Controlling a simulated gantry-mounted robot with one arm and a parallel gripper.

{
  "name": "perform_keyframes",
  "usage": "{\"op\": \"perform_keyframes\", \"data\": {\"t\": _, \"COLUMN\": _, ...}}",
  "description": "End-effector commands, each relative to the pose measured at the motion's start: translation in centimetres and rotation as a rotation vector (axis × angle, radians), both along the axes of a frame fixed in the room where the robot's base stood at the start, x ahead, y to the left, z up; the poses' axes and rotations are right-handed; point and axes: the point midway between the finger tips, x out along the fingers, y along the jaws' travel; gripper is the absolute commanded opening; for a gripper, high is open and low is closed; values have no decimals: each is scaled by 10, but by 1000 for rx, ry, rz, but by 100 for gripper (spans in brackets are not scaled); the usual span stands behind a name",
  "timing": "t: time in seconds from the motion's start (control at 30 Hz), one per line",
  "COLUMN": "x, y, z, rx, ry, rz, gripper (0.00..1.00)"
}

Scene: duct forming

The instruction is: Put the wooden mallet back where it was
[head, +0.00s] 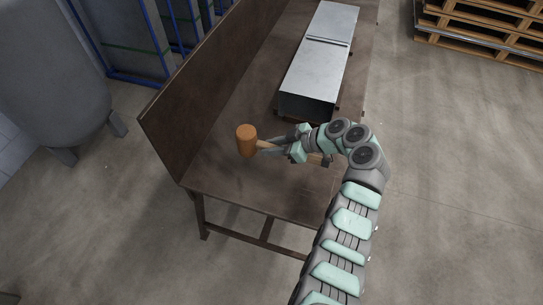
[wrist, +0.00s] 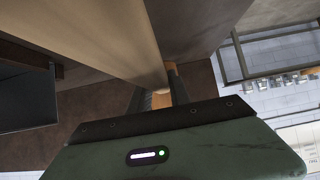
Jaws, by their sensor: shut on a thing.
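The wooden mallet has an orange-brown head (head: 246,140) and a lighter wooden handle. In the head view my gripper (head: 278,147) is shut on the handle, with the mallet head out to the left of the fingers. The handle's other end shows to the right, beneath my wrist. The mallet is over the near part of the brown workbench (head: 225,180); I cannot tell whether it touches the top. In the wrist view the pale handle (wrist: 115,40) runs close past the camera to my gripper (wrist: 165,92), partly hiding the fingers.
A grey sheet-metal duct (head: 318,60) lies on the bench behind my gripper. A brown back panel (head: 205,90) stands along the bench's left side. The bench's near end is clear. Wooden pallets (head: 485,30) are stacked at the far right, and a grey tank (head: 50,70) stands at the left.

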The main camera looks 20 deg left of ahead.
Motion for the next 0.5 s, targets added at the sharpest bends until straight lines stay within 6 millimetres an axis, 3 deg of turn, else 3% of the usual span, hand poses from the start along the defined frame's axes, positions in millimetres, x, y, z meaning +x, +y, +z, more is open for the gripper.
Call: {"op": "perform_keyframes", "data": {"t": 0.5, "x": 1, "y": 0, "z": -47, "rx": 1, "ry": 0, "rz": -1, "gripper": 0}}
